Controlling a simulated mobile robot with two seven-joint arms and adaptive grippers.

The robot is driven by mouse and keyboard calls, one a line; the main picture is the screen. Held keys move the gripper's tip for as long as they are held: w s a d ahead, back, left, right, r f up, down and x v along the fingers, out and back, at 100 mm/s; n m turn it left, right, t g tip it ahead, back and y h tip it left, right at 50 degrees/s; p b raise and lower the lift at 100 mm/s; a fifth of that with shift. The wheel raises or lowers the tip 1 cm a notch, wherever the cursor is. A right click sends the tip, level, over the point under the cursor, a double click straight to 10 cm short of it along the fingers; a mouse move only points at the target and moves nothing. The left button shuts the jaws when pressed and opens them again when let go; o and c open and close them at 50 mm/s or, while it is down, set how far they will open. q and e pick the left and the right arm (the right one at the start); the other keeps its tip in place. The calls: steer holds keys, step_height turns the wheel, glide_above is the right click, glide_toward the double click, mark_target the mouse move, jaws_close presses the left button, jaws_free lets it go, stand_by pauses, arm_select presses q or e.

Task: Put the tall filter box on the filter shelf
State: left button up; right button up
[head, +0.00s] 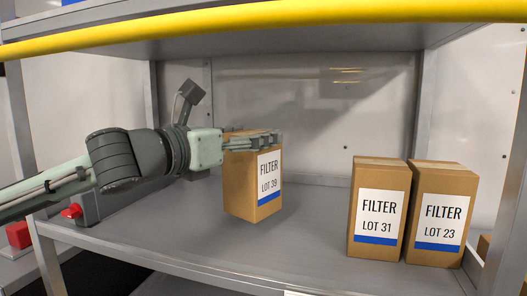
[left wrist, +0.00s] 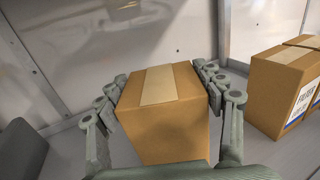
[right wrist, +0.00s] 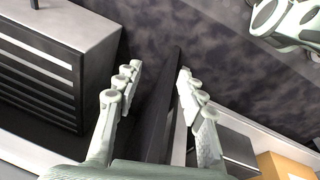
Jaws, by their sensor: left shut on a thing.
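The tall filter box (head: 253,186), brown with a white label reading FILTER LOT 39 and a blue stripe, is at the middle of the grey filter shelf (head: 180,236). My left gripper (head: 262,141) is shut on its upper part from the left. In the left wrist view the box (left wrist: 163,115) sits between both fingers of the left gripper (left wrist: 160,88), with its taped top facing up. The box looks upright; I cannot tell whether its base touches the shelf. My right gripper (right wrist: 156,80) is open and empty, away from the shelf surface, and shows only in the right wrist view.
Two similar boxes, LOT 31 (head: 378,208) and LOT 23 (head: 441,213), stand side by side at the shelf's right. A yellow bar (head: 250,22) crosses above. Metal posts frame the shelf. The shelf between the held box and LOT 31 is clear.

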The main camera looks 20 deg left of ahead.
mark_target(249, 155)
arm_select(q)
steer(key=f+b, duration=0.3)
steer(key=shift+s+a+f, duration=0.1)
steer(key=shift+s+a, duration=0.05)
steer(key=shift+s, duration=0.15)
arm_select(e)
steer(key=w+a+r, duration=0.1)
steer(key=w+r, duration=0.3)
steer(key=r, duration=0.5)
steer(key=shift+a+r+t, duration=0.15)
steer(key=shift+a+t, duration=0.1)
steer(key=shift+t, duration=0.15)
arm_select(q)
steer(key=shift+f, duration=0.2)
steer(key=o, duration=1.8)
arm_select(e)
steer(key=shift+w+r, duration=0.1)
arm_select(q)
steer(key=shift+r, duration=0.1)
